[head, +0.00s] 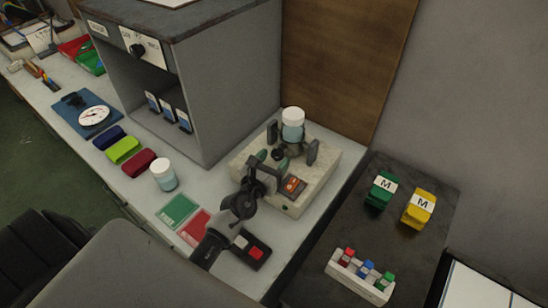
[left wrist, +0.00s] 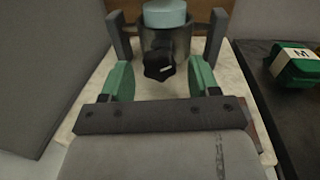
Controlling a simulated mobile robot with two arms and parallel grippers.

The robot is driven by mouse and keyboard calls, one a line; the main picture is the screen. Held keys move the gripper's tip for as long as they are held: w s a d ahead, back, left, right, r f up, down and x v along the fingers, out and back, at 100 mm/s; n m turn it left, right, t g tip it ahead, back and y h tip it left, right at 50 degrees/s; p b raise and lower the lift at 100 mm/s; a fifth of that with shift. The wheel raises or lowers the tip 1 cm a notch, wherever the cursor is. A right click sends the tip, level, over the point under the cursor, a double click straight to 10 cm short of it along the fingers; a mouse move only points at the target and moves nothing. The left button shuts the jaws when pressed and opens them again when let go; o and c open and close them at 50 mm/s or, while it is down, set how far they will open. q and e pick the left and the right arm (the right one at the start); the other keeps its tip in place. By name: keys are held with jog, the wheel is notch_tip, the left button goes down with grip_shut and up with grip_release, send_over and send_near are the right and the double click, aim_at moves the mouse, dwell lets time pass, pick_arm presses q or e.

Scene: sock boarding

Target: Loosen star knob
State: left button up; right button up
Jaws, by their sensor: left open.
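The black star knob (left wrist: 159,66) sticks out from the front of a dark round holder (left wrist: 182,38) in the left wrist view. It also shows small in the head view (head: 278,154). The holder stands on a cream base (head: 325,170) and carries a jar with pale blue contents and a white lid (head: 293,116). My left gripper (left wrist: 160,76) is open, its two green fingers on either side of the knob with a gap on each side. In the head view my left gripper (head: 271,160) is low over the base. My right gripper is not in view.
Grey uprights (head: 313,151) flank the holder. A lit orange-red panel (head: 293,186) is on the base's front. A grey cabinet (head: 235,90) stands close on the left. A dark table (head: 420,237) is at right.

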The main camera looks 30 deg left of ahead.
pick_arm(q)
jog(key=shift+w, duration=0.25)
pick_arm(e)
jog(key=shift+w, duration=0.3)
pick_arm(q)
jog(key=c, duration=0.9)
jog(key=shift+c, duration=0.2)
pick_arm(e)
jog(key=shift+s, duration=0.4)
